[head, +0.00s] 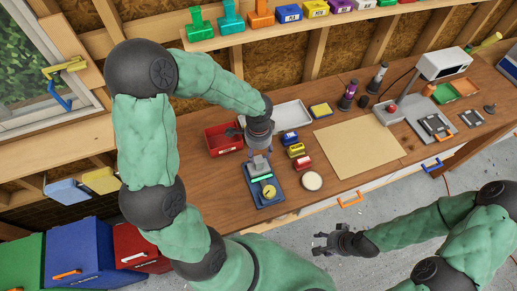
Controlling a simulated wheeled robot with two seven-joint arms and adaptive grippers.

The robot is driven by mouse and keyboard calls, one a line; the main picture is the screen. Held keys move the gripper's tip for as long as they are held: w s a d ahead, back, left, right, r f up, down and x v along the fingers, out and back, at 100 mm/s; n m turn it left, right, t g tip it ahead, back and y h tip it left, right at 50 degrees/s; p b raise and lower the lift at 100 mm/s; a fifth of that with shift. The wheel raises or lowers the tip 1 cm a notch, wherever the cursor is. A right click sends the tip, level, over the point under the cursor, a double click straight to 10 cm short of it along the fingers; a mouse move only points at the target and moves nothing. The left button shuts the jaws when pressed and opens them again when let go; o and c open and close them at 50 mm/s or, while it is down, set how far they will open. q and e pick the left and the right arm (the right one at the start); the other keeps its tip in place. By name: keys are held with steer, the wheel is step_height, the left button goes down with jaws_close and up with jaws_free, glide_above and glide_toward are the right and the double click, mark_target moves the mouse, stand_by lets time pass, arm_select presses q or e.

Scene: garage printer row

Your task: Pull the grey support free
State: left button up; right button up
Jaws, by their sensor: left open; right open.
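My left gripper (260,163) reaches down over the workbench, open, just above the back end of a small blue fixture (274,202). The fixture carries a green strip (262,175) and a round yellow piece (269,191). I cannot clearly make out the grey support; light grey shapes at the fixture's back end blend with my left fingers, and I cannot tell whether they touch. My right gripper (322,243) is open and empty, out over the floor in front of the bench.
A red bin (223,139) and a pale tray (291,115) stand behind the fixture. Small yellow, blue and red blocks (296,150) and a round white dish (312,181) sit to its right. A tan mat (360,148) lies clear. A printer (442,63) stands far right.

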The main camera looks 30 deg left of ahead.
mark_target(259, 159)
arm_select(q)
step_height(259, 159, down, 7)
steer(key=b, duration=0.5)
steer(key=shift+c, duration=0.3)
steer(key=shift+s, duration=0.1)
jaws_close()
steer(key=shift+o, duration=0.3)
jaws_free()
